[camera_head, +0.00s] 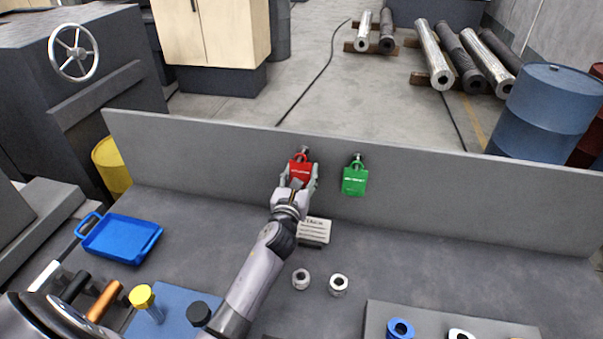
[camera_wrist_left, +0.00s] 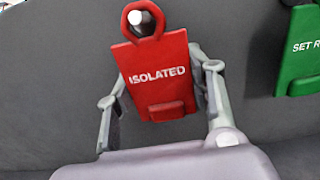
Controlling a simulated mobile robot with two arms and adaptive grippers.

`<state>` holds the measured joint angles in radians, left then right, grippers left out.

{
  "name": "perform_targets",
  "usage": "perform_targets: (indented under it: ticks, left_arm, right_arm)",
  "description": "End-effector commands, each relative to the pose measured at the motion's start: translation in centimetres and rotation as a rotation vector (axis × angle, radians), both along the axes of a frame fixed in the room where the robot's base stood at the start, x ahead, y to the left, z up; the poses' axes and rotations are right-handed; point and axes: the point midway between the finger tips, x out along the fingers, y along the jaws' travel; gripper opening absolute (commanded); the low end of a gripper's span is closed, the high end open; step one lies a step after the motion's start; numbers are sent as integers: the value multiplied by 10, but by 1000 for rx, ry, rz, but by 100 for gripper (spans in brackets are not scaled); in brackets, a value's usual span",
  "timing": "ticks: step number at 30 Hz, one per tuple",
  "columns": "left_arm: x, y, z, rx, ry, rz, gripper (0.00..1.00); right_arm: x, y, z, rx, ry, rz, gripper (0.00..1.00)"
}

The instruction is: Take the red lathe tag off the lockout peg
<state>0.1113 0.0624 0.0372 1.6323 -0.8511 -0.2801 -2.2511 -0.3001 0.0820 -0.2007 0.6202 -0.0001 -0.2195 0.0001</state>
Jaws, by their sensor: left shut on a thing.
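The red tag (camera_head: 300,169) hangs at the upright grey back panel of the bench. In the left wrist view the red tag (camera_wrist_left: 155,72) reads "ISOLATED". Its top loop is around the light end of the lockout peg (camera_wrist_left: 135,18); the peg (camera_head: 305,151) also shows above the tag in the head view. My left gripper (camera_head: 300,177) is shut on the red tag, with one finger at each side of it. In the left wrist view the left gripper (camera_wrist_left: 160,100) has its fingers along the tag's side edges. My right gripper is not in view.
A green tag (camera_head: 354,180) hangs on another peg just right. A small white card on a stand (camera_head: 314,230) is below the gripper. A blue tray (camera_head: 120,238) lies at the left. Two metal rings (camera_head: 338,284) and a grey block (camera_head: 450,320) with rings are nearer.

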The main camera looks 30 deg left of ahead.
Motion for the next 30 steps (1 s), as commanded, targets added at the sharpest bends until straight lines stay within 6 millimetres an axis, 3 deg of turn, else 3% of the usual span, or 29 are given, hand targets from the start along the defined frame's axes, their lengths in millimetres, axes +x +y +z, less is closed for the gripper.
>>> perform_targets:
  ticks: [14,30]
  left_arm:
    - [-1,0,4,1,0,0,24]
    - [-21,-6,10,1,0,-1,24]
  right_arm:
    - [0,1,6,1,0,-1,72]
    - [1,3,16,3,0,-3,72]
